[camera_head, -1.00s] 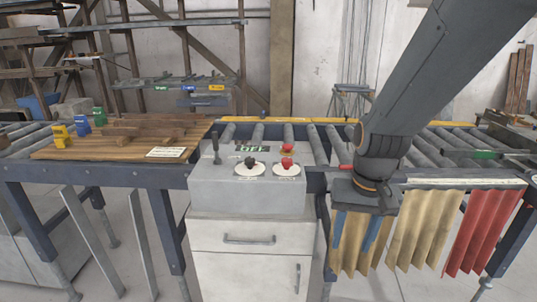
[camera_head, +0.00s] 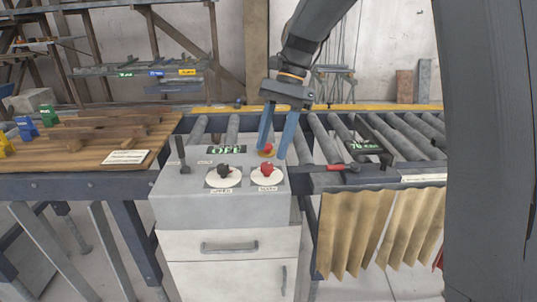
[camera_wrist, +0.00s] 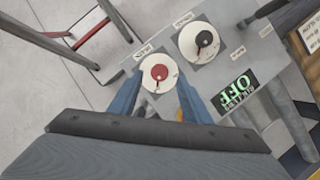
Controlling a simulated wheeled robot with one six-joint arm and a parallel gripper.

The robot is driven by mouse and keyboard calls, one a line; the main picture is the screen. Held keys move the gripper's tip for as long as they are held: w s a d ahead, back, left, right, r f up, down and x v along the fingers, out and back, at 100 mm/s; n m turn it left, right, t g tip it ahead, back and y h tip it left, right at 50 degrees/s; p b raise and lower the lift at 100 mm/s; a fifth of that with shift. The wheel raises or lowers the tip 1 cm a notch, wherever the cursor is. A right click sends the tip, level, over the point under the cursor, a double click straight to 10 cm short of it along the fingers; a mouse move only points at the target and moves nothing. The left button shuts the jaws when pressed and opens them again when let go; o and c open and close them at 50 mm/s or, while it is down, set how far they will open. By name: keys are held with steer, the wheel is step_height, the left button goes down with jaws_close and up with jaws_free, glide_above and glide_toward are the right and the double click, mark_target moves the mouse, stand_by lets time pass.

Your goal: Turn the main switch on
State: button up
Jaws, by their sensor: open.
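A grey control box (camera_head: 225,207) has a black knob (camera_head: 224,171) and a red knob (camera_head: 266,169), each on a round white dial. The small labels are too blurred to read surely. A display (camera_head: 227,149) at the back of the box reads OFF in green. My gripper (camera_head: 274,155) is open and empty, with blue fingers pointing down at the back right of the box. A small red button (camera_head: 267,150) shows between the fingers. In the wrist view the red knob (camera_wrist: 159,73) shows ahead between the fingertips, and the black knob (camera_wrist: 204,39) lies to the right.
A dark lever (camera_head: 182,155) stands at the box's left. A red-handled lever (camera_head: 343,167) lies just right of the box, by the roller conveyor (camera_head: 330,146). A wooden table (camera_head: 70,162) with planks is at left. My arm blocks the right side.

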mark_target(267, 164)
steer(key=shift+p+x, duration=0.4)
steer(key=shift+x, duration=1.75)
steer(key=shift+c, duration=0.5)
steer(key=c, duration=0.9)
